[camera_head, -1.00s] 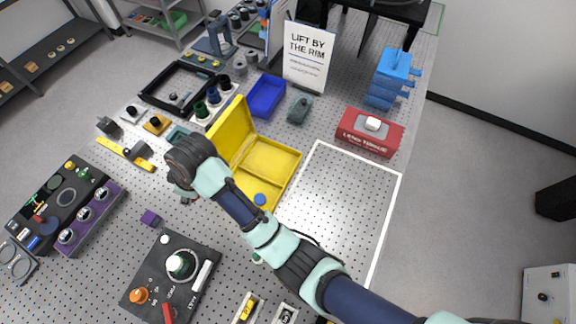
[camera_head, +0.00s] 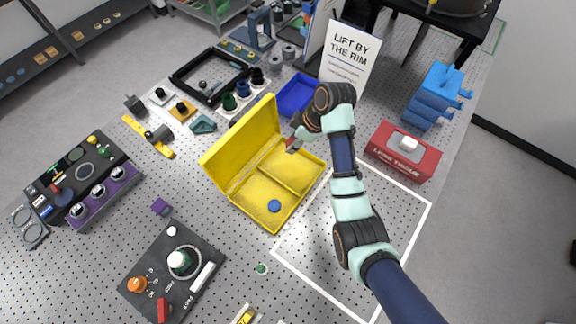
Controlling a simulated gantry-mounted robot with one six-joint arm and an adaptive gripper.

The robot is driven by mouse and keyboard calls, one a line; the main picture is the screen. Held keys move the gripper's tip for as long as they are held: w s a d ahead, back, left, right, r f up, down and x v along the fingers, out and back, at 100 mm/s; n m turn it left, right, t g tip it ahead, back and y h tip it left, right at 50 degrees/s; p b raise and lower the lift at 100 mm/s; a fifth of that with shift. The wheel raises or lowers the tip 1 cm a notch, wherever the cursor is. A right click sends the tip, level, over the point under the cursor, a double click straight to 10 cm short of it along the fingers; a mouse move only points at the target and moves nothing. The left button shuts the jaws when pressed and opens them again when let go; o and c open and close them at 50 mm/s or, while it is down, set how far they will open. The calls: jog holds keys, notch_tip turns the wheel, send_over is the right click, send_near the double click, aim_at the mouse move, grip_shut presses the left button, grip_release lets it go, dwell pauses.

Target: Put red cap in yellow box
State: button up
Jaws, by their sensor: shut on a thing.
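The yellow box (camera_head: 231,190) stands open in the middle of the perforated table, its lid raised on the left side. A divider splits its inside, and a blue round cap (camera_head: 274,206) lies in the near compartment. My gripper (camera_head: 294,141) is over the far right part of the box, partly hidden by my own wrist. It is shut on a small red thing, apparently the red cap (camera_head: 292,146), which shows at the fingertips. Its height above the box floor is hard to tell.
A blue tray (camera_head: 297,95) and a "Lift by the rim" sign (camera_head: 348,62) stand behind the box. A red box (camera_head: 403,151) is to the right. A black control panel (camera_head: 174,277) and a small green cap (camera_head: 262,268) are in front. The white-outlined area (camera_head: 310,250) is largely clear.

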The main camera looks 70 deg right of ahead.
aim_at(289, 168)
notch_tip(289, 168, down, 15)
jog(key=shift+r+b, duration=0.1)
jog(key=shift+b, duration=0.6)
jog(key=o, duration=0.7)
jog(key=p+v, duration=0.1)
jog(key=v, duration=1.1)
jog(key=shift+p, duration=0.35)
